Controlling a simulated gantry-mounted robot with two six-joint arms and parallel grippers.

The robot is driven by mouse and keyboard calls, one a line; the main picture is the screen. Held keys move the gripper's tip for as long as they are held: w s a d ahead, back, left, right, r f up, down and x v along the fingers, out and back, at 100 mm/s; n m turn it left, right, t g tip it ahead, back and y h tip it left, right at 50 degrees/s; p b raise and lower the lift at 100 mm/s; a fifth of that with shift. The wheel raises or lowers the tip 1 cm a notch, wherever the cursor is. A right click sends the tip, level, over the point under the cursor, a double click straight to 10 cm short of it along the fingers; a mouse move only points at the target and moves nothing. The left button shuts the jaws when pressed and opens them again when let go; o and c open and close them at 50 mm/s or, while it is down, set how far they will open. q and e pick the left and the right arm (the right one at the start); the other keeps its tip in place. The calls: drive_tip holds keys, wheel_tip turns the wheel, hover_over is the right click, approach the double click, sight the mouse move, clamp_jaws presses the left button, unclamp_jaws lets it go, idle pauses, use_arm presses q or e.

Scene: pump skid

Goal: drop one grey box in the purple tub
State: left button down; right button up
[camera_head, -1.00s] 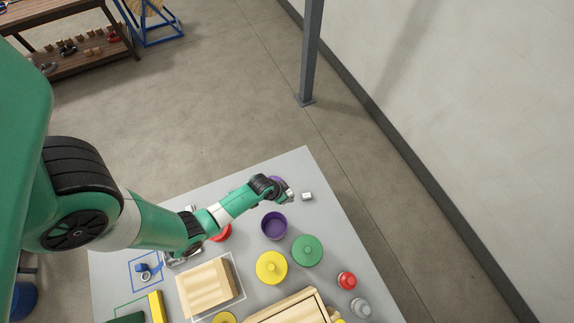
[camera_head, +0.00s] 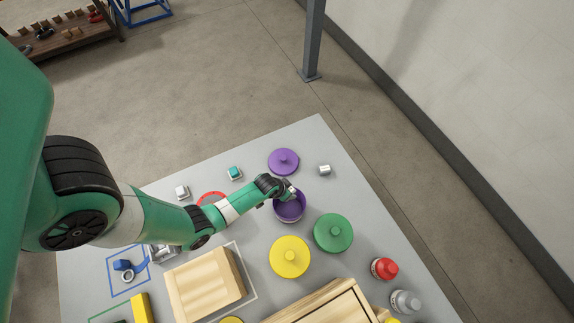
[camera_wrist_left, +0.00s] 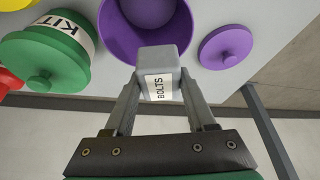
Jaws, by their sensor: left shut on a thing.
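The purple tub (camera_head: 288,207) stands open on the grey table, and its rim also shows in the wrist view (camera_wrist_left: 113,42). My left gripper (camera_head: 292,192) is over the far side of the tub in the head view. In the wrist view my left gripper (camera_wrist_left: 157,88) is shut on a grey box (camera_wrist_left: 155,60) labelled BOLTS. The box overlaps the tub's rim in that view; I cannot tell its height above the tub. Another small grey box (camera_head: 324,170) sits apart, right of the purple lid (camera_head: 283,161). My right gripper is not in view.
A green lidded tub (camera_head: 333,232) and a yellow one (camera_head: 290,257) stand close to the purple tub. A red-capped jar (camera_head: 384,268) and a grey one (camera_head: 405,301) are to the right. A wooden box (camera_head: 325,306) is at the front.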

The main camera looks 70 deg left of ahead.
use_arm(q)
drive_tip(key=shift+f, duration=0.35)
wheel_tip(320, 180, down, 6)
drive_tip(key=b, duration=0.6)
drive_tip(key=shift+r, duration=0.1)
drive_tip(key=shift+c, duration=0.7)
unclamp_jaws()
